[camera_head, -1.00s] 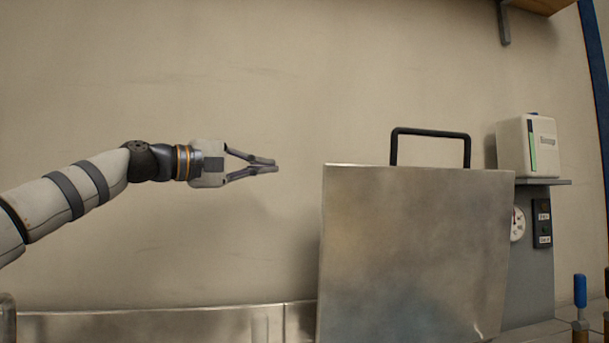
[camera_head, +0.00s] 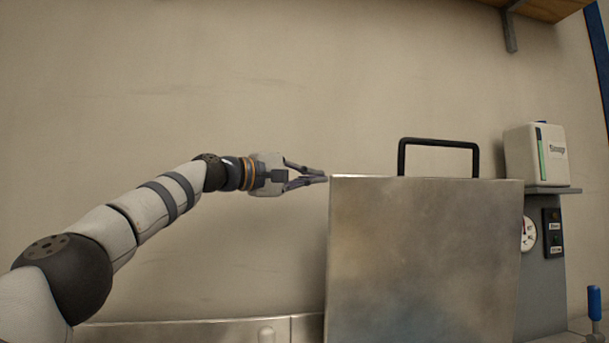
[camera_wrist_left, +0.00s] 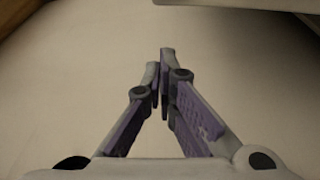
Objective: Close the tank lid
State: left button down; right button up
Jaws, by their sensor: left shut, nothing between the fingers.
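The tank lid (camera_head: 425,260) is a square metal panel standing upright and open in the head view. A black bar handle (camera_head: 438,143) sticks up above its top edge. My left gripper (camera_head: 325,179) is shut and empty, with its fingertips at the lid's upper left corner. I cannot tell whether they touch it or are behind its edge. The shut left fingers (camera_wrist_left: 160,55) also show in the left wrist view, against a pale wall. The tank opening is hidden. My right gripper is not in view.
A metal rim (camera_head: 190,333) runs along the bottom left. Right of the lid stands a grey panel with a gauge (camera_head: 528,234) and a switch box (camera_head: 553,232). A white container (camera_head: 536,155) sits on its shelf. A blue-handled valve (camera_head: 594,303) is at lower right.

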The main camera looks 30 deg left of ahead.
pick_arm(q)
jog(key=shift+s+d+f+p, duration=0.25)
jog(key=shift+s+d+p, duration=0.1)
jog(key=shift+s+d, duration=0.85)
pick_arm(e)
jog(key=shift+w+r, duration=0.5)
